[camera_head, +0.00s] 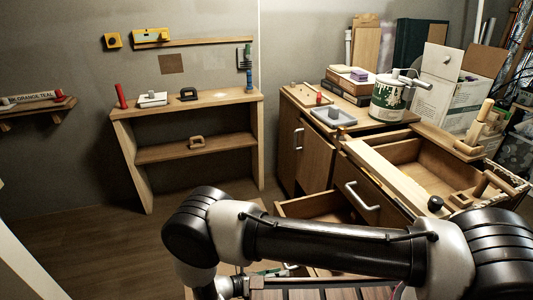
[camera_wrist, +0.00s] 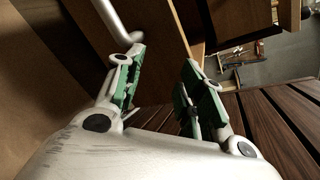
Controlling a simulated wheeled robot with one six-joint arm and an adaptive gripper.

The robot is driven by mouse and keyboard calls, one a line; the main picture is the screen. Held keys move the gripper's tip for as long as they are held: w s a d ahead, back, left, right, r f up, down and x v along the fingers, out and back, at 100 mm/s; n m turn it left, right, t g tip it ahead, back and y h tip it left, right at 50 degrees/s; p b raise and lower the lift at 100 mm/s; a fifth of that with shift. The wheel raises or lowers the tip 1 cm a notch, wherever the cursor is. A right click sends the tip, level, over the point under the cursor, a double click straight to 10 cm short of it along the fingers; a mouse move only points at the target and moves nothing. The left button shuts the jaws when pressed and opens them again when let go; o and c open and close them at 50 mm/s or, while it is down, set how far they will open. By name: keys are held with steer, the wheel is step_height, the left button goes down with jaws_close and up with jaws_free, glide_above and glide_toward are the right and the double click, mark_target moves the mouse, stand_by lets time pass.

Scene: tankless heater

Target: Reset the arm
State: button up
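My arm (camera_head: 330,236) stretches across the bottom of the head view, a dark link with pale joints, bent low in front of the cabinet. My gripper (camera_wrist: 163,62) shows in the wrist view with its two green-padded fingers apart and nothing visible between them. In the head view the gripper is mostly hidden below the arm. A curved metal handle (camera_wrist: 117,22) on a wooden front lies just beyond the left finger in the wrist view. I cannot tell whether the finger touches it.
The cabinet has a large open upper drawer (camera_head: 398,183) and a lower open drawer (camera_head: 318,205) close behind my arm. A wooden shelf unit (camera_head: 190,153) stands left of it. Dark slats (camera_wrist: 262,118) lie right of the gripper. Floor (camera_head: 90,250) at left is clear.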

steer(key=w+d+r+m+g+y, duration=0.1)
steer(key=d+r+m+g+y, duration=0.2)
steer(key=r+m, duration=0.65)
steer(key=w+d+r+m+g+y, duration=0.1)
steer(key=d+r+m+g+y, duration=0.2)
steer(key=r, duration=1.1)
steer(key=w+d+r+m+g+y, duration=0.15)
steer(key=d+r+m, duration=0.25)
steer(key=r+m, duration=0.5)
steer(key=s+d+r+m+t+y, duration=0.3)
steer(key=s+d+r+m, duration=0.2)
steer(key=d+r, duration=0.6)
steer(key=s+d+r+m+t+y, duration=0.3)
steer(key=s+d+r+m, duration=0.2)
steer(key=d+r, duration=0.6)
step_height(320, 180, up, 2)
steer(key=shift+s+d+r, duration=0.2)
steer(key=shift+s+d, duration=0.1)
steer(key=shift+s, duration=0.8)
